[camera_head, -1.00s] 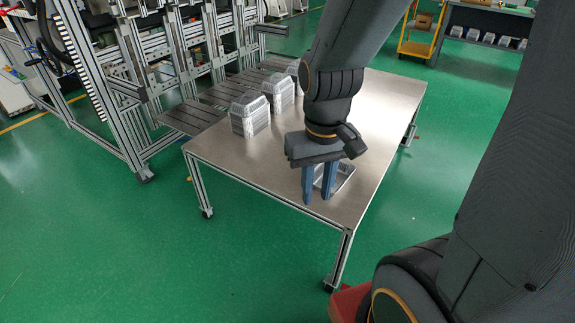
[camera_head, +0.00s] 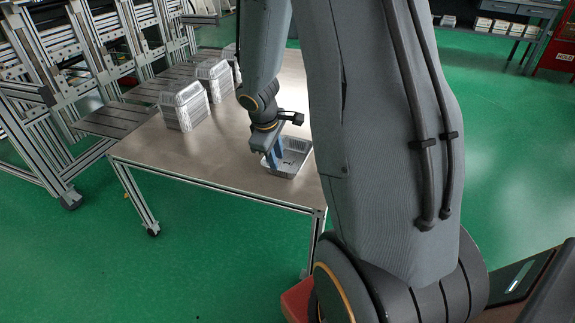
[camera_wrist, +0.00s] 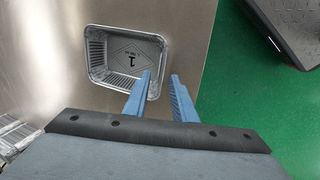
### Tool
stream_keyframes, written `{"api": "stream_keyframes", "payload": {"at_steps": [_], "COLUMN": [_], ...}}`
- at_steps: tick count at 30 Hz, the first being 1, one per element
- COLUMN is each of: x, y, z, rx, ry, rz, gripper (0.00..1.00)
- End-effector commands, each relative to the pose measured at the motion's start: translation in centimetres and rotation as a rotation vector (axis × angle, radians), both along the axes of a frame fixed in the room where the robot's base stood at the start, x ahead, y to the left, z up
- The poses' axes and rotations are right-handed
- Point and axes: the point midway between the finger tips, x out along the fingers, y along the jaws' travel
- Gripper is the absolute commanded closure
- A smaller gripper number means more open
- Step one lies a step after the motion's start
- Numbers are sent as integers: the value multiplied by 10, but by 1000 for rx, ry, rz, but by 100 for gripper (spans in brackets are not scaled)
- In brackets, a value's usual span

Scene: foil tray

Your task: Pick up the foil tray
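The foil tray (camera_wrist: 118,48) is a shallow, open silver rectangle with ribbed walls and a printed "1" on its floor. It lies upright on the metal table. In the head view the tray (camera_head: 297,152) is near the table's front right corner, partly hidden by my gripper. My gripper (camera_wrist: 161,76) is open with two blue fingers. In the wrist view the left finger overlaps the tray's lower right part and the right finger is outside its right rim. In the head view my gripper (camera_head: 273,158) is at the tray's left side. I cannot tell whether they touch.
Stacks of foil trays (camera_head: 184,106) stand on the table (camera_head: 215,150) to the left and behind. A metal frame machine (camera_head: 75,80) stands beyond the table's left side. The table's front left is clear, and its right edge is near the tray.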

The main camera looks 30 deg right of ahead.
Motion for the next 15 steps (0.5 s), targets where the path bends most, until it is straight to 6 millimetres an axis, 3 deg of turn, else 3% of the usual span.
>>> {"api": "stream_keyframes", "payload": {"at_steps": [15], "x": [9], "y": [-17], "z": [-61], "rx": [0], "ry": [2], "rz": [-2], "gripper": [76]}}
